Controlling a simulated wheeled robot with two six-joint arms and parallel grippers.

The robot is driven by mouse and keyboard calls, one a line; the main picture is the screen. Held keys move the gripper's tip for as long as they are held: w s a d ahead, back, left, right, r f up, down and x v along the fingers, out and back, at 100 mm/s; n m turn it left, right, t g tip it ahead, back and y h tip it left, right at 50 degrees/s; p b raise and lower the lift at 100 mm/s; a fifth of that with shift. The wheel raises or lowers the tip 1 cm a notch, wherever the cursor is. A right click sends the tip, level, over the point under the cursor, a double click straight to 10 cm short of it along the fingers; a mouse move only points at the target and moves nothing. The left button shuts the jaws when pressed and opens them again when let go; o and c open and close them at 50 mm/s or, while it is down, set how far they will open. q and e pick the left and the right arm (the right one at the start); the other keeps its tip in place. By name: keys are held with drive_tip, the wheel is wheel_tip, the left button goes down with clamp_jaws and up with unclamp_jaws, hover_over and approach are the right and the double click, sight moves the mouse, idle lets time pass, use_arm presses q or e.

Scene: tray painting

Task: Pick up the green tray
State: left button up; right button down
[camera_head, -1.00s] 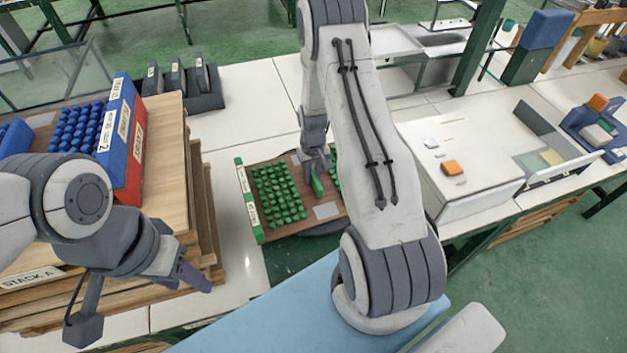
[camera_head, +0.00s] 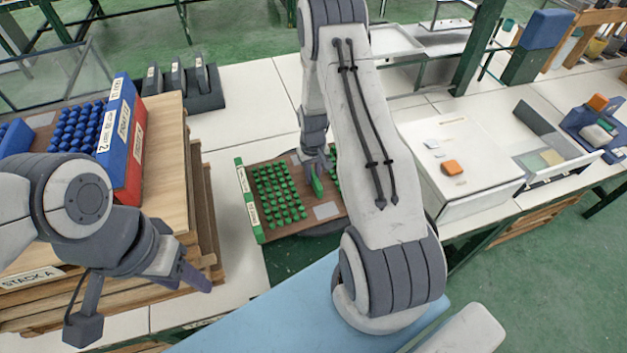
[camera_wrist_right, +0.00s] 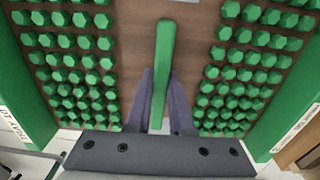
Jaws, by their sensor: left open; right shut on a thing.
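The green tray (camera_head: 247,208) lies in the middle of the head view, a brown board with green end walls and rows of green pegs (camera_head: 277,195). My right arm hides part of it. My right gripper (camera_head: 318,172) is over the tray and shut on its green central handle. In the right wrist view the handle (camera_wrist_right: 164,50) stands between the two fingers, with pegs on both sides. My left gripper (camera_head: 203,283) is open and empty, at the lower left beside the wooden stack, away from the green tray.
A blue tray with blue pegs and a red wall (camera_head: 134,165) sits on a wooden board stack (camera_head: 172,150) at the left. A white box with an orange block (camera_head: 452,167) stands at the right. A dark holder (camera_head: 202,100) stands behind. White tabletop (camera_head: 255,110) is clear behind the green tray.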

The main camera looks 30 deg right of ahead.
sight(314, 173)
drive_tip(key=shift+w+r, duration=0.1)
drive_tip(key=shift+r, duration=0.05)
idle(0.3)
drive_tip(key=shift+r+b, duration=0.55)
drive_tip(key=shift+r, duration=0.5)
wheel_tip(314, 173, up, 2)
drive_tip(key=shift+d+b, duration=0.15)
drive_tip(key=shift+b, duration=0.2)
drive_tip(key=s+d+r+b, duration=0.3)
drive_tip(key=s+r, duration=0.3)
drive_tip(key=s, duration=0.5)
drive_tip(key=shift+d+r, duration=0.35)
drive_tip(key=shift+d, duration=0.25)
